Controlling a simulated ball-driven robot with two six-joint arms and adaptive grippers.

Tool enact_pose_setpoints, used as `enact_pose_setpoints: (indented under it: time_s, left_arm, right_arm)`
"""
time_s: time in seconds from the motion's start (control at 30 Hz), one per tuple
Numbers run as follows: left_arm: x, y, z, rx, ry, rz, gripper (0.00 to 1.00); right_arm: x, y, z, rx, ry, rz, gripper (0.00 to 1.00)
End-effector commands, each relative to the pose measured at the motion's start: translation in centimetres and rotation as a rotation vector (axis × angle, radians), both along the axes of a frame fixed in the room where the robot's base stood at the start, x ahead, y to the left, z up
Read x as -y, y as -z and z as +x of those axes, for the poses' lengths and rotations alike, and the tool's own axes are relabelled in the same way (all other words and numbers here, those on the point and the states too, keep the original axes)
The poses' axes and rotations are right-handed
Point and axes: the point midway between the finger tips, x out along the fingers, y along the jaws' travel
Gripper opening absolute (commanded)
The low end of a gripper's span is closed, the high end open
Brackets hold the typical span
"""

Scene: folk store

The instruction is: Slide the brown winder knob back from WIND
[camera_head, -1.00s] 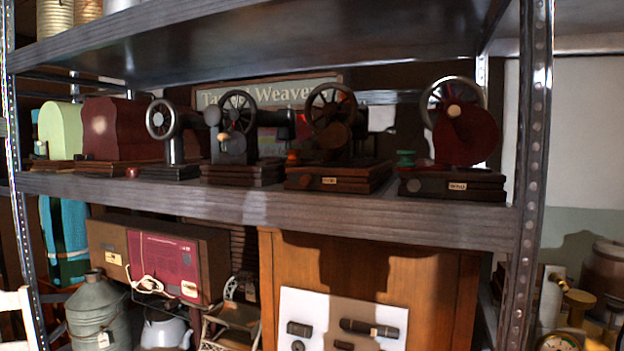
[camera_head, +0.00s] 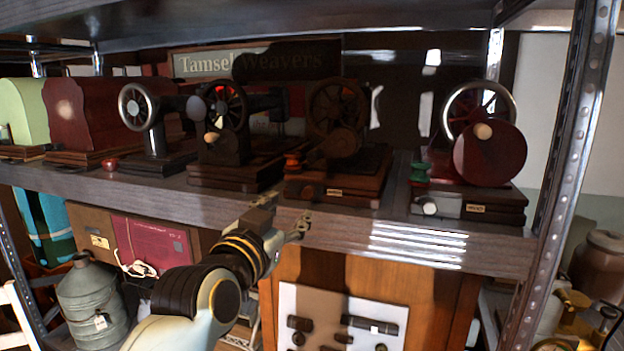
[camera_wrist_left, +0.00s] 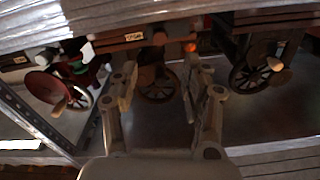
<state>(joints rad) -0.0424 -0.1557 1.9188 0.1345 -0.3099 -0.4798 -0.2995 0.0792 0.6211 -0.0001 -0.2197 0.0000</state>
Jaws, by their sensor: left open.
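The brown winder knob (camera_head: 308,191) is a small dark knob on the base front of the brown-wheeled sewing machine (camera_head: 337,108), left of a small pale label (camera_head: 334,192). The lettering is too small to read surely in the head view. In the left wrist view, which is upside down, the knob (camera_wrist_left: 159,38) sits beside that label (camera_wrist_left: 133,36). My left gripper (camera_head: 283,214) is open and empty, in front of the shelf edge, below and left of the knob and apart from it. Its two fingers (camera_wrist_left: 163,78) show in the wrist view.
A red machine (camera_head: 489,153) with a white knob (camera_head: 430,207) and green spool (camera_head: 419,172) stands to the right. A dark machine (camera_head: 229,145) stands to the left. The shelf edge (camera_head: 405,240) runs below, and a metal post (camera_head: 572,130) stands at the right.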

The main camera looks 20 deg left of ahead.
Motion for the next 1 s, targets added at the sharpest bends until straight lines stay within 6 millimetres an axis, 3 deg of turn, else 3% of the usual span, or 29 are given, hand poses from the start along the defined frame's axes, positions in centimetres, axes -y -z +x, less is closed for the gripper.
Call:
enact_pose_setpoints:
  time_s: [0.5, 0.7, 0.93, 1.0]
  left_arm:
    - [0.3, 0.6, 8.9, 0.0, 0.0, 0.0, 0.47]
    - [0.3, 0.4, 10.3, -0.001, 0.0, 0.0, 0.47]
    - [0.3, 0.3, 10.4, -0.002, 0.0, 0.0, 0.47]
    - [0.3, 0.3, 10.4, -0.002, 0.0, 0.0, 0.4]
  right_arm:
    - [0.5, 5.0, -0.4, -0.008, -0.002, -0.005, 0.52]
    - [-0.2, 5.7, -0.5, -0.008, 0.001, 0.003, 0.52]
    - [-0.6, 5.6, -0.4, -0.007, 0.002, 0.007, 0.52]
    - [-0.5, 5.6, -0.4, -0.007, 0.002, 0.006, 0.52]
